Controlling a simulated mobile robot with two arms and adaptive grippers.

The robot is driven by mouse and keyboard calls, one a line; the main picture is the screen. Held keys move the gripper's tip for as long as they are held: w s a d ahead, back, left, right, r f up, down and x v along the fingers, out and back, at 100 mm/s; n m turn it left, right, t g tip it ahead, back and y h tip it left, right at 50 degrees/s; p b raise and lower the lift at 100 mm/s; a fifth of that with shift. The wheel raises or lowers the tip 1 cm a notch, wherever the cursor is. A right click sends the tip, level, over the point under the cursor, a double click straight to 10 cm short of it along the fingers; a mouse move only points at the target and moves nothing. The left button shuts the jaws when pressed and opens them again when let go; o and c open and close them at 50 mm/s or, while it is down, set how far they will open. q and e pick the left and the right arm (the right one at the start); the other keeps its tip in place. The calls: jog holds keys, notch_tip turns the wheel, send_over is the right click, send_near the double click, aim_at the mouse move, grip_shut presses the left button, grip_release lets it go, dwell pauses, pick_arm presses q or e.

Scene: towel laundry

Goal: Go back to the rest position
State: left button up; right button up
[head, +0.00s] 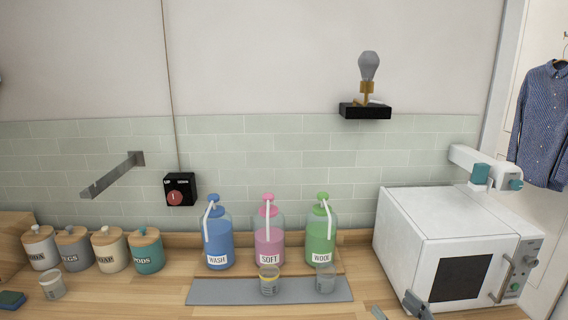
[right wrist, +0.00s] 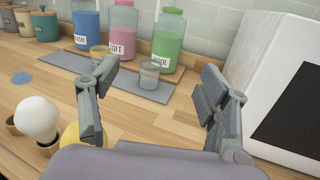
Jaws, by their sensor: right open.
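My right gripper (head: 398,309) shows only in part at the bottom edge of the head view, in front of the white microwave (head: 408,232). In the right wrist view my right gripper (right wrist: 158,82) has its two fingers wide apart with nothing between them. The wooden counter (right wrist: 165,118) and a small clear cup (right wrist: 149,73) show beyond the gap; the cup stands on the grey mat, apart from the fingers. My left gripper is not in view.
Blue (head: 219,244), pink (head: 269,244) and green (head: 320,241) pump bottles stand behind a grey mat (head: 240,291) with two cups. Lidded jars stand left. A white bulb (right wrist: 38,117) is close to the gripper's left finger in the wrist view. A metal bracket (head: 113,174) juts from the wall.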

jog(key=s+d+f+m+g+h, duration=0.1)
jog(key=s+f+m+g+h, duration=0.35)
jog(key=m, duration=0.95)
jog(key=s+d+f+m+g+h, duration=0.15)
jog(key=s+f+m+h, duration=0.5)
jog(key=m, duration=0.75)
jog(key=s+a+f+m+g+y, duration=0.25)
jog(key=s+a+m+g, duration=0.2)
jog(key=s, duration=0.55)
jog(key=s+a+f+m+g+y, duration=0.25)
jog(key=s+m, duration=0.25)
jog(key=s, duration=0.4)
notch_tip(320, 180, down, 34)
jog(key=s+g+b, duration=0.2)
jog(key=s+b, duration=0.1)
jog(key=b, duration=0.3)
pick_arm(q)
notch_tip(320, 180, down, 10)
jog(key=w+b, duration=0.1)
jog(key=b, duration=0.3)
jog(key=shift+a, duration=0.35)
pick_arm(e)
jog(key=s+d+f, duration=0.2)
jog(key=s+f, duration=1.3)
jog(key=f, duration=0.3)
jog(key=shift+s+d+f+g+h, duration=0.3)
jog(key=shift+s+d+g+h, duration=0.05)
jog(key=shift+g+h, duration=0.05)
